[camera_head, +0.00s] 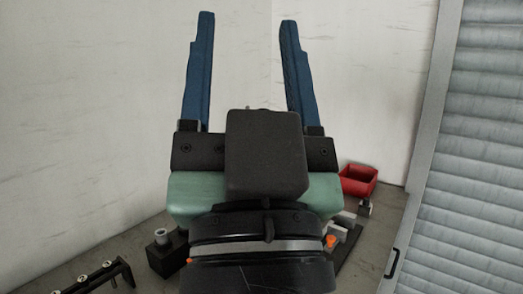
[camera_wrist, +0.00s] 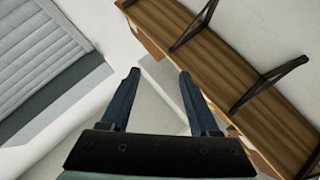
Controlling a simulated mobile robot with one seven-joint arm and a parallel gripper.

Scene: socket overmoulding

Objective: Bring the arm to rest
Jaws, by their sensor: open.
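My gripper (camera_head: 246,70) is raised in front of the white walls in the head view, with its two blue fingers pointing up and spread wide apart. Nothing is between the fingers. The wrist view also shows my gripper (camera_wrist: 156,88) open and empty, facing the walls and a wooden shelf. The black and green gripper body hides the middle of the work surface in the head view.
A red bin (camera_head: 358,181) sits at the back right. A black block with a grey knob (camera_head: 161,238) and a black rack (camera_head: 97,275) are at lower left. A grey roller shutter (camera_head: 475,150) stands right. A wooden shelf (camera_wrist: 225,60) with black brackets shows in the wrist view.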

